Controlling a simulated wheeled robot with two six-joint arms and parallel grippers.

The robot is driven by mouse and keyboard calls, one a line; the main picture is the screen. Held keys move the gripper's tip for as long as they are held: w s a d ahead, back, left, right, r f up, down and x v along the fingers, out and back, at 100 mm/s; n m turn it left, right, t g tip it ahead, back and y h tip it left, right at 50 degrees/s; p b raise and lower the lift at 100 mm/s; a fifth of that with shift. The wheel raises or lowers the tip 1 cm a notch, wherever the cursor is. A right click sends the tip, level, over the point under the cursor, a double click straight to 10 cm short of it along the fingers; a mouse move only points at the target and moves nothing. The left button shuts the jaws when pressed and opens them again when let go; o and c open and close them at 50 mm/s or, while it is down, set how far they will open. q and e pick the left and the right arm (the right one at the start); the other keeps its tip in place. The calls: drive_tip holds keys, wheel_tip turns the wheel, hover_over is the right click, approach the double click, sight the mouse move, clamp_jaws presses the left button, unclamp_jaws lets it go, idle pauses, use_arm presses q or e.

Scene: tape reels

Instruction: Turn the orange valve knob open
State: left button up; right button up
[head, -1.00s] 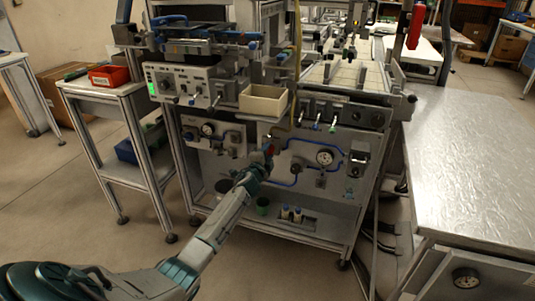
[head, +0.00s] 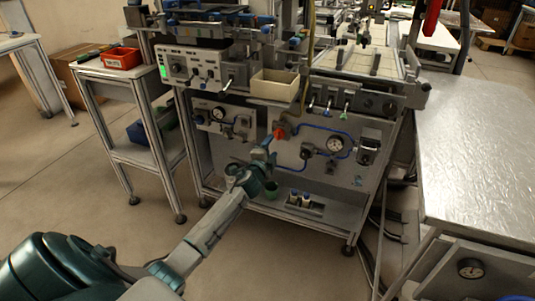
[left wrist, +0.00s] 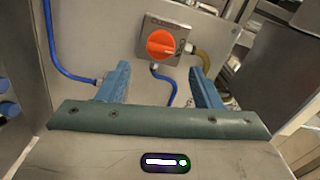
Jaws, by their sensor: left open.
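The orange valve knob (head: 280,132) is on the front panel of the machine, below the cream bin. In the left wrist view the knob (left wrist: 161,43) is round with a raised handle bar lying roughly level, on a grey square plate (left wrist: 179,31). My left gripper (head: 268,142) is just in front of and slightly below the knob in the head view. In the left wrist view its two blue fingers (left wrist: 160,80) are spread apart and empty, with the knob beyond them and between them, apart from both. My right gripper is in neither view.
Blue hoses (left wrist: 54,48) run along the panel near the knob. A cream bin (head: 274,84) juts out above. A metal table (head: 480,150) stands at the right; open floor lies at the left.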

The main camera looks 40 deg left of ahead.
use_arm(q)
drive_tip(key=shift+v, duration=1.85)
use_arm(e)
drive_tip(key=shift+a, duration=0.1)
